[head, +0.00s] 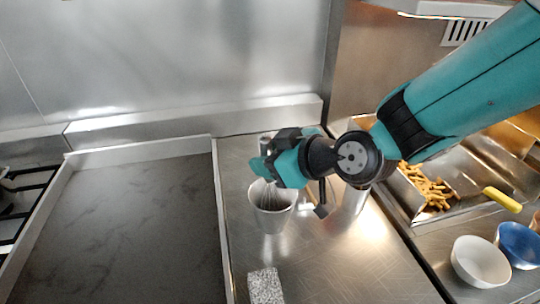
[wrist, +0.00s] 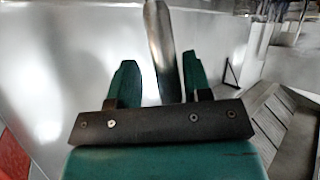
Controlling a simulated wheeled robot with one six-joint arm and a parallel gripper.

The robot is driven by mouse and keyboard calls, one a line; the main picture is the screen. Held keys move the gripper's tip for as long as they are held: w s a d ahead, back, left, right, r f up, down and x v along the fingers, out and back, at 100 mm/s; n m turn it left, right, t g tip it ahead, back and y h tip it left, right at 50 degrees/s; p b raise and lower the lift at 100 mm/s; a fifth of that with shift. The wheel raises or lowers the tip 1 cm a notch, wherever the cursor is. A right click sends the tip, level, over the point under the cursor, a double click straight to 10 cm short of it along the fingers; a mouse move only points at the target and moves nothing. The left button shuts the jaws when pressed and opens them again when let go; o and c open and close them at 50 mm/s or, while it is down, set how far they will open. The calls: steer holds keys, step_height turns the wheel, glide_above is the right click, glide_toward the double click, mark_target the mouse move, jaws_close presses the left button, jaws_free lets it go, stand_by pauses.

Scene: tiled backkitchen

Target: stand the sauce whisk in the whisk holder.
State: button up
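The whisk holder (head: 272,216) is a pale grey cup on the steel counter, right of the dark slab. The thin wires of the sauce whisk (head: 268,192) show at its mouth, with their lower ends hidden inside. My gripper (head: 268,168) is just above the cup and hides much of the whisk. In the wrist view, the whisk's shiny metal handle (wrist: 163,45) stands between the two green fingers of my gripper (wrist: 160,80). A gap shows between handle and left finger, and the right finger is very close to it, so the gripper looks open around the handle.
A speckled block (head: 265,286) lies in front of the cup. A shiny metal cylinder (head: 354,200) stands to its right, under my arm. A steel fry tray (head: 400,212) with fries and several bowls (head: 480,262) are further right. The dark slab (head: 130,230) is bare.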

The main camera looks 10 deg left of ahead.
stand_by(0.4)
steer(key=b+v, duration=0.4)
steer(key=v, duration=1.3)
steer(key=shift+r, duration=0.2)
steer(key=shift+s+d, duration=0.1)
steer(key=shift+d, duration=0.05)
